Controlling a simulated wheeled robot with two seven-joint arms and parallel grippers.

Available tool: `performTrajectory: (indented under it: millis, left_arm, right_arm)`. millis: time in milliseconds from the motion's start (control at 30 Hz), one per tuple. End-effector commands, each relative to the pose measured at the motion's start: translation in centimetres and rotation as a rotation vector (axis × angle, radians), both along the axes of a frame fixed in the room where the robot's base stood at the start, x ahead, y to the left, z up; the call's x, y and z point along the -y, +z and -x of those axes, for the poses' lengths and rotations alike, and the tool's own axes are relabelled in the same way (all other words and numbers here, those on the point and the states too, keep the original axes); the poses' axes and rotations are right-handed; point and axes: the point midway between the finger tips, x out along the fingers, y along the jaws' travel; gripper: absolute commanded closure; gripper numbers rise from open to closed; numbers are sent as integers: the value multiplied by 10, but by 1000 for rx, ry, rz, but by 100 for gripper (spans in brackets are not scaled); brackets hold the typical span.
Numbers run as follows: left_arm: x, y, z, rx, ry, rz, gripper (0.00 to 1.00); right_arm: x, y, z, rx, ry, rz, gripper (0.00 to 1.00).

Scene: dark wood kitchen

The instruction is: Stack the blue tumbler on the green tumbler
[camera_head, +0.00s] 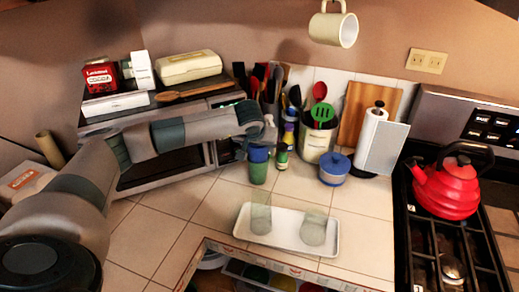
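The blue tumbler (258,154) sits at the top of the green tumbler (258,173), which stands upright on the tiled counter. Whether the blue one rests fully on or partly inside the green one is too small to tell. My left arm reaches in from the left across the front of the toaster oven. My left gripper (254,139) points down just above the blue tumbler. Its fingers are small and blend with the background, so I cannot tell their opening or whether they touch the tumbler. My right gripper is not in view.
A white tray (286,245) with two clear glasses lies in front of the tumblers. Bottles (283,158) stand close behind them to the right.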

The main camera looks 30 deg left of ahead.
Motion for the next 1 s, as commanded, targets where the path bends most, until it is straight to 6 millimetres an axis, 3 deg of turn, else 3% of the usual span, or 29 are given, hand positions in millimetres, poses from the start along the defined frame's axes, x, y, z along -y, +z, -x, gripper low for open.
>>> performTrajectory:
  millis: [233,267,333,733,1000]
  left_arm:
    - [0,-3,0,0,0,0,64]
    - [0,-3,0,0,0,0,39]
    - [0,-3,0,0,0,0,23]
    - [0,-1,0,0,0,0,23]
    - [0,11,0,-1,0,0,23]
  right_arm:
    - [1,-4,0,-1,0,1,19]
    - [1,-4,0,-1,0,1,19]
    - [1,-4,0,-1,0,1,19]
    - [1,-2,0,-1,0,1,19]
    - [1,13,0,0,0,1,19]
